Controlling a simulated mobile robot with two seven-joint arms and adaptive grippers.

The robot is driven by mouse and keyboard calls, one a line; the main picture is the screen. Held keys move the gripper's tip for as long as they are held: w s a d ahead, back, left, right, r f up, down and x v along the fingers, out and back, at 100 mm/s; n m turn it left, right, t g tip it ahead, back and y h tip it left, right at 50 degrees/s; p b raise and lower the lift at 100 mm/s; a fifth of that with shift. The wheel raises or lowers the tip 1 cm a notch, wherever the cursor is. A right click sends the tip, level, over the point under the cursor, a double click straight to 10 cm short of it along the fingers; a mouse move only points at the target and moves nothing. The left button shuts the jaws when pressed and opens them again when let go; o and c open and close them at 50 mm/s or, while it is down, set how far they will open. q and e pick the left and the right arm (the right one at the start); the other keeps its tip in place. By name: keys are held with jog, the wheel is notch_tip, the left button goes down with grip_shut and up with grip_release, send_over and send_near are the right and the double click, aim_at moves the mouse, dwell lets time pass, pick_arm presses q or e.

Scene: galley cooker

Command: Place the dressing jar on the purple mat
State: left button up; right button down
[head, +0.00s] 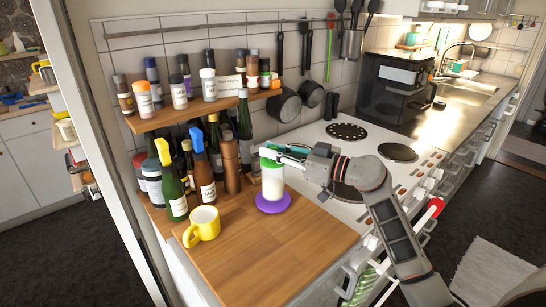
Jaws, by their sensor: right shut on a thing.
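The dressing jar (273,185), white with a green lid, stands upright over the purple mat (274,208), a round disc on the wooden worktop (265,250). The jar's base falls within the mat's outline; I cannot tell whether it touches the mat or is held just above it. My right gripper (276,156) reaches in from the right and is shut on the dressing jar near its lid. The fingers and the top of the jar partly cover each other. My left gripper is not in view.
A yellow mug (203,226) stands at the worktop's left front. Several bottles, including a brown one (230,168), stand behind and left of the mat, below a spice shelf (190,112). The white hob (322,140) is right of the worktop. The worktop's front is clear.

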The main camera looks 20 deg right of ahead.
jog(key=shift+f, duration=0.7)
jog(key=c, duration=1.9)
grip_release()
jog(key=v, duration=1.2)
